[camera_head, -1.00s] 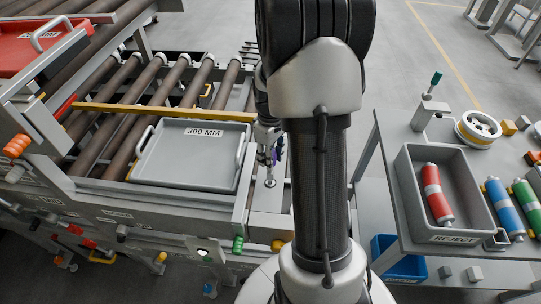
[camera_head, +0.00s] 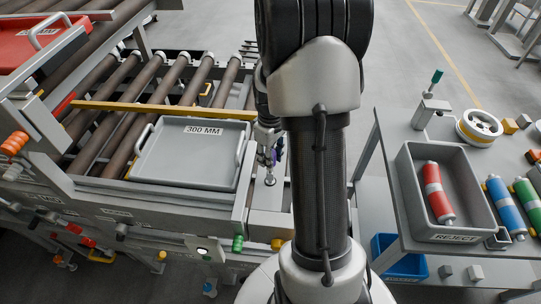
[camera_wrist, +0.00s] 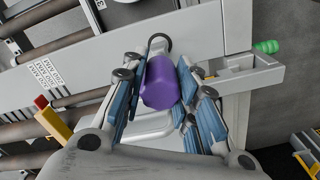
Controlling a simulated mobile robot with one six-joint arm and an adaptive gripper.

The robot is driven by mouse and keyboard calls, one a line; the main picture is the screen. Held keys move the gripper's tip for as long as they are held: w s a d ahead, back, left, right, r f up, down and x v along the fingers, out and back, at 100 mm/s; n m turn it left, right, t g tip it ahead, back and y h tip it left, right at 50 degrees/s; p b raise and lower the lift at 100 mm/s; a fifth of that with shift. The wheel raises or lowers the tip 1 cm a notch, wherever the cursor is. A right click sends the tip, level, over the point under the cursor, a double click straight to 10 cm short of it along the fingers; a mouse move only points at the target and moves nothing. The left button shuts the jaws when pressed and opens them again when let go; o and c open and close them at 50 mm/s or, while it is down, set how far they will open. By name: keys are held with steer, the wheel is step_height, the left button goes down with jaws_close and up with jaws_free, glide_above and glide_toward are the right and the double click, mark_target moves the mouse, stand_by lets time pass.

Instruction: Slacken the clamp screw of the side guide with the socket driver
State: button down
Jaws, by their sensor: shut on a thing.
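My gripper (camera_wrist: 165,95) is shut on a purple-handled tool, the socket driver (camera_wrist: 161,84), with blue-padded fingers on both sides of it. In the head view my gripper (camera_head: 270,152) is partly hidden by my arm, at the right edge of the conveyor frame. A small round metal piece (camera_head: 270,181) shows just below it; I cannot tell whether this is the driver's end or the clamp screw. The yellow side guide (camera_head: 165,110) lies across the rollers. The driver's far end and its contact with the screw cannot be made out.
A grey tray marked 300 MM (camera_head: 190,167) sits on the rollers, left of my gripper. A green knob (camera_head: 237,243) is on the frame's front. At right a bench holds a reject bin (camera_head: 465,238) with a red roller, other rollers and a green-handled tool (camera_head: 437,76).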

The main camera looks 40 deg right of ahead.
steer(key=shift+f+b, duration=0.6)
steer(key=shift+f, duration=0.35)
steer(key=c, duration=1.2)
jaws_free()
step_height(320, 180, up, 12)
steer(key=shift+r, duration=0.1)
